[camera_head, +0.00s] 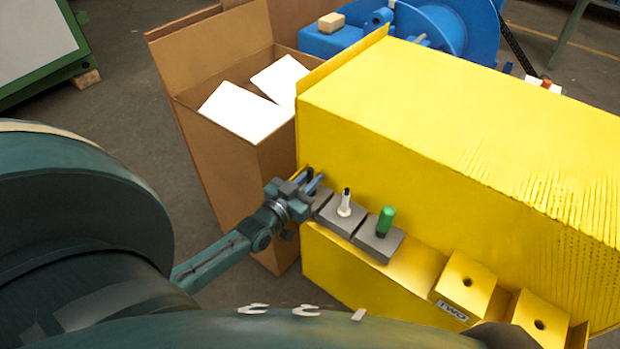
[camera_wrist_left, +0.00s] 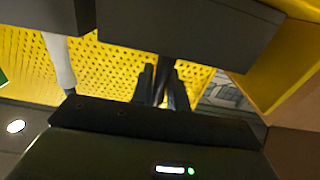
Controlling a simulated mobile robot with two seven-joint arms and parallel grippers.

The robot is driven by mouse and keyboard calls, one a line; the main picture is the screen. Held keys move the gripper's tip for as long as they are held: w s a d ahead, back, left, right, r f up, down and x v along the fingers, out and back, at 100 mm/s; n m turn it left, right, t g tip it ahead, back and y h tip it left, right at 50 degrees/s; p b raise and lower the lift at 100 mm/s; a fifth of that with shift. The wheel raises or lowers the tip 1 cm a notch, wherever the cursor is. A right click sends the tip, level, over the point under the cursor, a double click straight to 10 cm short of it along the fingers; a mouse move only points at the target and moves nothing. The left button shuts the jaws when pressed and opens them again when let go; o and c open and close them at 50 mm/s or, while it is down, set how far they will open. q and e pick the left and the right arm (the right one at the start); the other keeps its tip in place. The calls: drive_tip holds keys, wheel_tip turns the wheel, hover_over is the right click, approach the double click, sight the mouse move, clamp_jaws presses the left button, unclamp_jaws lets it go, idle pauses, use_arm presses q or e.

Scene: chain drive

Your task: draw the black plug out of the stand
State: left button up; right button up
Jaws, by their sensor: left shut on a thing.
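The black plug (camera_head: 310,173) stands at the leftmost grey stand block (camera_head: 322,208), at the left end of a yellow ledge. My left gripper (camera_head: 313,184) reaches in from the left and is shut on the plug. In the left wrist view the dark plug (camera_wrist_left: 166,68) runs between the two fingertips (camera_wrist_left: 161,86) and meets the grey block (camera_wrist_left: 190,28). How deep it sits in the block cannot be told. The fingers hide part of the plug. My right gripper is not in view.
A white plug (camera_head: 345,203) and a green plug (camera_head: 385,221) stand in the neighbouring grey blocks. Yellow blocks with holes (camera_head: 465,284) sit further right. A big yellow housing (camera_head: 450,130) rises behind the ledge. An open cardboard box (camera_head: 225,150) stands behind the gripper.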

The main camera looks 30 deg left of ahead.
sight(310, 173)
use_arm(q)
clamp_jaws()
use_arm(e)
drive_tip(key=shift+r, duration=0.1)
use_arm(q)
drive_tip(key=shift+r+p, duration=1.55)
drive_tip(key=shift+r, duration=0.05)
drive_tip(key=shift+r+p, duration=0.4)
drive_tip(key=shift+p, duration=0.05)
drive_tip(key=shift+r+p, duration=0.6)
drive_tip(key=shift+r, duration=0.05)
drive_tip(key=shift+r+p, duration=1.95)
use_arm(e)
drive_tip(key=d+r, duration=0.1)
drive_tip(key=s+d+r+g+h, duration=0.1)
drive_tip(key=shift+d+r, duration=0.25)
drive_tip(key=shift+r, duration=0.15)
